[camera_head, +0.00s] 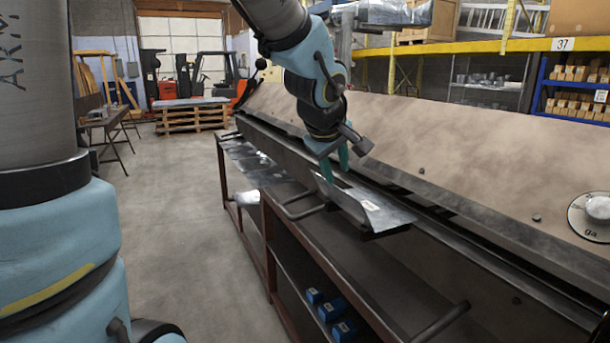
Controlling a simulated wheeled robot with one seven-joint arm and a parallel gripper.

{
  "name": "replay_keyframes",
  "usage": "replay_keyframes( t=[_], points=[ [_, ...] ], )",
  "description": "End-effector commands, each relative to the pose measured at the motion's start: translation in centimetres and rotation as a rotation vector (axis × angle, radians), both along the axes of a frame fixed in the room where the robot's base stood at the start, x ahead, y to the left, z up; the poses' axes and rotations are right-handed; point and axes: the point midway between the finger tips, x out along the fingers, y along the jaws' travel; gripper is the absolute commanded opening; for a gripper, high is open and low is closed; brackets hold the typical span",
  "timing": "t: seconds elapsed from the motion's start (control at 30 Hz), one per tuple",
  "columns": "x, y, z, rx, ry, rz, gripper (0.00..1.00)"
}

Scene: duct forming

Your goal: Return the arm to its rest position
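My gripper (336,165) hangs down from my arm (318,85) in the upper middle of the head view. Its teal fingers point downward at the upper edge of a bent sheet metal piece (372,207). The sheet lies along the front of the forming machine (450,150), over the bench. The fingertips overlap the sheet's far end in the picture. I cannot tell whether they touch or grip it. The arm is stretched forward from the upper left.
A brown metal bench (268,235) with handles runs along the machine's front. Blue boxes (330,308) stand on its lower shelf. Flat metal sheets (255,165) lie farther back. A dial (596,210) is at right. The concrete floor (180,210) at left is clear.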

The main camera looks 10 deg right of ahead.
Motion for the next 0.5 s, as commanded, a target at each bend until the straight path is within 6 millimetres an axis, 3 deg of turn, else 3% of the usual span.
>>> replay_keyframes(
  t=[0.07,0.17,0.33,0.5],
  points=[
    [0.2,0.5,-0.4,0.012,0.001,-0.001,0.39],
    [0.8,2.9,-2.1,0.065,0.009,-0.006,0.39],
    [1.5,11.6,-8.1,0.256,0.068,-0.065,0.39],
    [-0.6,20.7,-14.0,0.417,0.182,-0.181,0.39]
  ],
)
